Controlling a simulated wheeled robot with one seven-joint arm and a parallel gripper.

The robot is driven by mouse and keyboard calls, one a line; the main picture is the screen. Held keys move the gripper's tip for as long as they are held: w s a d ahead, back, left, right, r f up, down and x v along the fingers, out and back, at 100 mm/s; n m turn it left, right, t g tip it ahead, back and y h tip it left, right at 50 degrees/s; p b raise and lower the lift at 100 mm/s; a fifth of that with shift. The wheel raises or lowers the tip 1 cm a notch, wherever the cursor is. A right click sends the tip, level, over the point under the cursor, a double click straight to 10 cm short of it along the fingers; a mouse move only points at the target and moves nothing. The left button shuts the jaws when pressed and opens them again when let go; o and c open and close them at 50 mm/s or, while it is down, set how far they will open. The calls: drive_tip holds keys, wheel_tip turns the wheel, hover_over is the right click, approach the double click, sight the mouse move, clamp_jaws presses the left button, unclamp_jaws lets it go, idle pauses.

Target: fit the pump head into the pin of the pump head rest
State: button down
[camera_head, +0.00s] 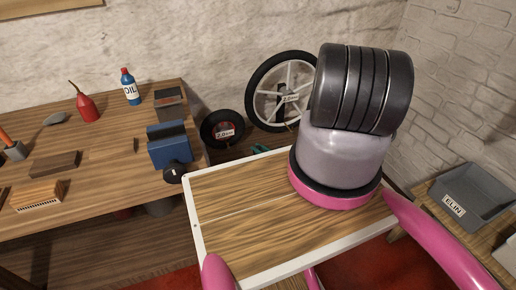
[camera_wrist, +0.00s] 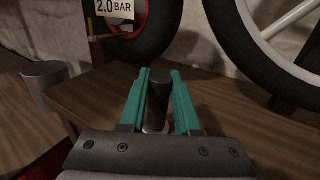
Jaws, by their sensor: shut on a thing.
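In the wrist view my gripper (camera_wrist: 160,72) has two teal fingers closed on the sides of a dark grey cylinder (camera_wrist: 161,95), with a paler part low between them. It may be the pump head; I cannot tell for sure. Another dark grey cylinder (camera_wrist: 44,84) stands to the left, apart from my fingers; whether it is the rest's pin is unclear. In the head view my arm hides most of my gripper; only a bit of teal finger (camera_head: 262,149) shows beyond the white-edged wooden top.
A small black wheel (camera_head: 222,130) and a large white-spoked wheel (camera_head: 281,92) lean by the wall, close beyond my gripper. A blue vise (camera_head: 169,145) sits on the workbench (camera_head: 98,160) at left. A grey crate (camera_head: 470,195) is at right.

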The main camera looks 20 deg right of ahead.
drive_tip(key=shift+f, duration=0.2)
drive_tip(key=c, duration=0.5)
unclamp_jaws()
drive_tip(key=shift+c, duration=0.2)
drive_tip(key=v, duration=1)
drive_tip(key=shift+s, duration=0.35)
drive_tip(key=shift+d, duration=0.15)
